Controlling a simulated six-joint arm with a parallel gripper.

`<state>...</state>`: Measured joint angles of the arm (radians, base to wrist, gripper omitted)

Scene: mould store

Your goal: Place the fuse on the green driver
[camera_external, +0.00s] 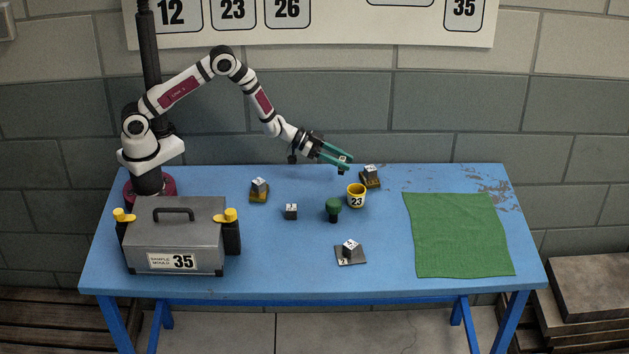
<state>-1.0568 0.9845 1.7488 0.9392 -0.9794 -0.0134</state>
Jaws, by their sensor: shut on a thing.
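My gripper (340,160), with teal fingers, is above the back of the blue table, tilted down to the right. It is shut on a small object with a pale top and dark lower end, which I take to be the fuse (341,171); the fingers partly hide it. The green driver (333,206) stands upright on the table, with a dark green rounded top and a narrower dark lower part. It is below and slightly left of my gripper in the picture, clearly apart from it.
A yellow cup (356,196) marked 23 stands close right of the driver. Small cubes stand at the back right (370,172), left (260,186), near the middle (291,211) and in front on a dark plate (341,260). A grey case (175,238) stands left; a green cloth (460,235) lies right.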

